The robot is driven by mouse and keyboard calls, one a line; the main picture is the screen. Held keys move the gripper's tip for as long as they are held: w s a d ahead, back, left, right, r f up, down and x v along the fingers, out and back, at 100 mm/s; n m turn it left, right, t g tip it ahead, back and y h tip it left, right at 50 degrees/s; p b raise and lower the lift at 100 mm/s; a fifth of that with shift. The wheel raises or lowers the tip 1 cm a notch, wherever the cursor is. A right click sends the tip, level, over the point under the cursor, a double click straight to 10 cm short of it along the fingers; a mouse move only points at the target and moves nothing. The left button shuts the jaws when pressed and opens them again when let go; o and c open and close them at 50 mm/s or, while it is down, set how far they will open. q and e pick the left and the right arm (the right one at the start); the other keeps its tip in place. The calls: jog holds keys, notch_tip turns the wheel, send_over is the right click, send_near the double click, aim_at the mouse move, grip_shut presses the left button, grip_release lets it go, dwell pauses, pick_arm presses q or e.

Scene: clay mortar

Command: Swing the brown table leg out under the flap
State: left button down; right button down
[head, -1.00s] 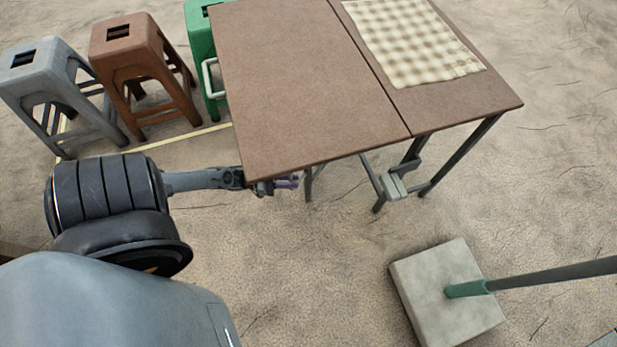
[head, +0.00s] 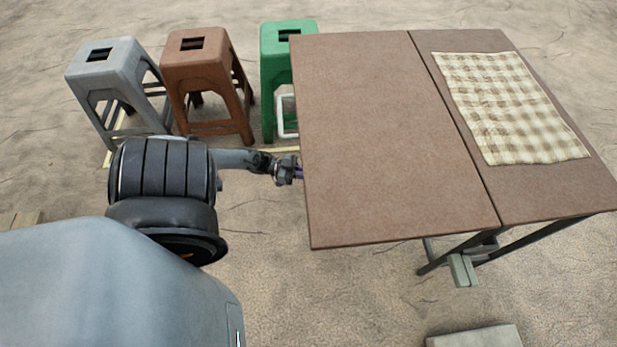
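The brown folding table fills the right half of the head view. Its left panel, the flap (head: 395,140), lies level with the right part of the top (head: 470,190), with a dark seam between them. Dark legs (head: 530,242) and a pale grey bracket (head: 463,270) show below the front right edge. No leg shows under the flap's left side; that space is hidden by the flap. My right gripper is out of view.
A checked cloth (head: 510,105) lies on the table's right part. Grey (head: 105,75), brown (head: 200,75) and green (head: 275,65) stools stand in a row behind my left arm. A pale slab (head: 475,338) lies at the bottom edge. Sandy ground in front of the flap is clear.

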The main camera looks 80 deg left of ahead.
pick_arm(q)
jog(key=shift+w, duration=0.1)
jog(key=c, duration=1.5)
grip_release()
jog(key=shift+c, duration=0.2)
jog(key=shift+o, duration=1.2)
jog(key=shift+w+d, duration=0.1)
jog(key=shift+w, duration=0.1)
jog(key=shift+o, duration=0.3)
jog(key=shift+w+d, duration=0.15)
jog(key=shift+w, duration=0.25)
jog(key=shift+s+a, duration=0.25)
jog(key=shift+s, duration=0.35)
jog(key=v, duration=0.9)
jog(key=shift+s, duration=0.2)
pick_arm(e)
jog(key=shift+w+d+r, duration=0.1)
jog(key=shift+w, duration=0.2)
pick_arm(q)
jog(key=shift+a, duration=0.15)
